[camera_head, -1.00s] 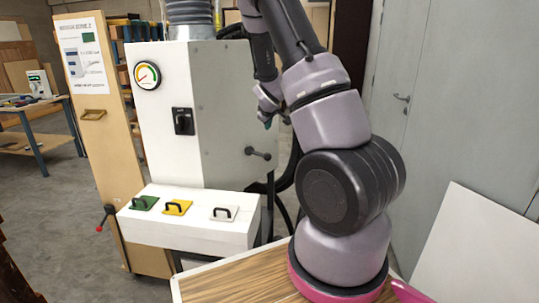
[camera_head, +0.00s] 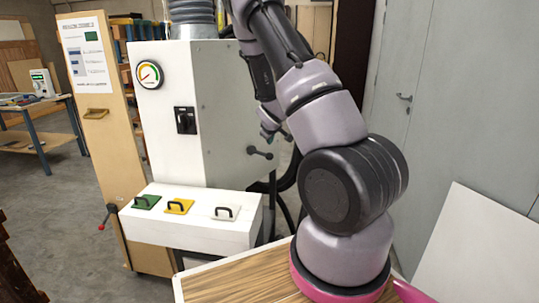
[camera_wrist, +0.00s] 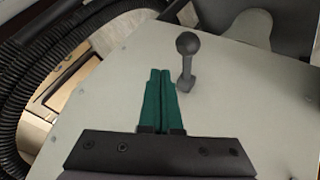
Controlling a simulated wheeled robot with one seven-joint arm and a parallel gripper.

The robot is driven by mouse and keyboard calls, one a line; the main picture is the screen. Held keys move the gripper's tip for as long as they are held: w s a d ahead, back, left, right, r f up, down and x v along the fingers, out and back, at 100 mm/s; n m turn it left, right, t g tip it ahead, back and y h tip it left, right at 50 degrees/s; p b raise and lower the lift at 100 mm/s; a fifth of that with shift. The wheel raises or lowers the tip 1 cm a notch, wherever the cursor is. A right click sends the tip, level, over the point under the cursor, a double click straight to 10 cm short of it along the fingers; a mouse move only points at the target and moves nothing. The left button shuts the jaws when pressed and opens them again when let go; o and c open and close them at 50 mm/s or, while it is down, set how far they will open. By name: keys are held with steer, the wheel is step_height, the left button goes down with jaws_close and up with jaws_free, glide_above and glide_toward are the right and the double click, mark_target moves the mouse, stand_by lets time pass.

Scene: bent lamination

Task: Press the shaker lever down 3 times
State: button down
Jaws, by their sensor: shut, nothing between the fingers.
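The shaker lever (camera_head: 260,153) is a dark grey handle with a ball end, sticking out from the side panel of the white machine. In the wrist view the lever (camera_wrist: 187,60) stands out from the grey panel, just right of my fingertips and apart from them in the picture. My gripper (camera_head: 268,135) is a little above the lever in the head view, partly hidden behind my arm. In the wrist view the green fingers of my gripper (camera_wrist: 160,73) lie together, shut and empty. Contact with the lever cannot be told.
The white machine (camera_head: 215,110) carries a gauge (camera_head: 149,74) and a black switch (camera_head: 185,120). A white box (camera_head: 190,228) with green, yellow and white handled plates juts out in front. A red-knobbed lever (camera_head: 102,226) is at its left. Black hoses (camera_wrist: 40,60) run beside the panel.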

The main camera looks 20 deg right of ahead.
mark_target(270, 155)
steer(key=shift+f, duration=1.2)
steer(key=shift+f, duration=0.1)
stand_by(1.1)
steer(key=shift+f, duration=0.3)
steer(key=shift+f, duration=2)
stand_by(1.7)
steer(key=shift+r, duration=0.1)
stand_by(0.4)
steer(key=shift+r, duration=2.35)
